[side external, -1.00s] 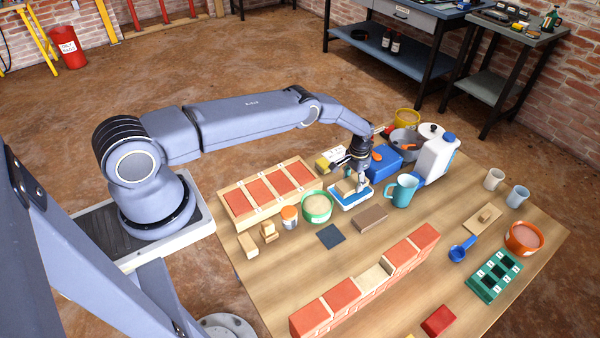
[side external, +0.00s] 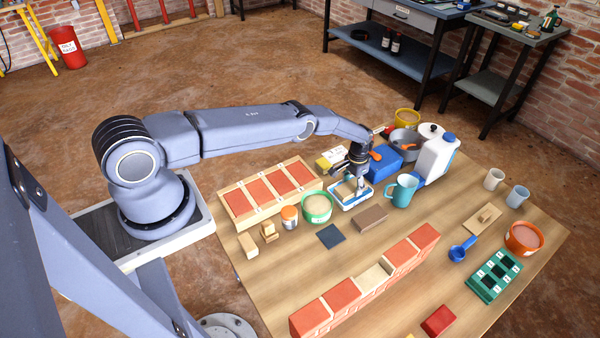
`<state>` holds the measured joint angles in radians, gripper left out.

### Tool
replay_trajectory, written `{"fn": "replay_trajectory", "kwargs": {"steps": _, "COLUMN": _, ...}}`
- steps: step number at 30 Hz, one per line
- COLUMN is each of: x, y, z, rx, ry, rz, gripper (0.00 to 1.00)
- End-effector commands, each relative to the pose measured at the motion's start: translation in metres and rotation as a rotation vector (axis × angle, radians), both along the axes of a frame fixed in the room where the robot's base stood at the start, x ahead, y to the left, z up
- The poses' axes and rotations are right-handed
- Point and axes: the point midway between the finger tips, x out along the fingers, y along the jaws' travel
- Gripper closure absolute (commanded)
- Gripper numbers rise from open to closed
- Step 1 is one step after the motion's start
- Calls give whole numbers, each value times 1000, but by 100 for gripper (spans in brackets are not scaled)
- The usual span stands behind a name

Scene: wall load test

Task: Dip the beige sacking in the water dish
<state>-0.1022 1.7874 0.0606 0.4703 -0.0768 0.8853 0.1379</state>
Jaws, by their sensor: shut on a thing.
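The water dish (side external: 342,207) is a white tray with a blue inside, near the middle of the far half of the table. The beige sacking (side external: 345,189) is a small tan piece within the dish outline. My gripper (side external: 358,190) points down over the dish and is shut on the sacking. The sacking appears low inside the dish; I cannot tell how deep it is in the water. The fingers partly hide it.
A green tub (side external: 316,208) stands left of the dish, a teal jug (side external: 402,191) to its right, and a blue box (side external: 386,163) behind. A brown block (side external: 370,219) lies in front. A brick row (side external: 366,282) crosses the table nearer the camera.

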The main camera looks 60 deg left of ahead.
Motion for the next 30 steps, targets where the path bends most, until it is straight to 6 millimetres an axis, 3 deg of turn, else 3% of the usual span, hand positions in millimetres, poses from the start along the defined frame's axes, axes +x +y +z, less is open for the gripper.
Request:
{"fn": "replay_trajectory", "kwargs": {"steps": 13, "x": 0, "y": 0, "z": 0, "rx": 0, "ry": 0, "rz": 0, "gripper": 70}}
{"fn": "replay_trajectory", "kwargs": {"steps": 14, "x": 0, "y": 0, "z": 0, "rx": 0, "ry": 0, "rz": 0, "gripper": 41}}
{"fn": "replay_trajectory", "kwargs": {"steps": 21, "x": 0, "y": 0, "z": 0, "rx": 0, "ry": 0, "rz": 0, "gripper": 16}}
{"fn": "replay_trajectory", "kwargs": {"steps": 30, "x": 0, "y": 0, "z": 0, "rx": 0, "ry": 0, "rz": 0, "gripper": 13}}
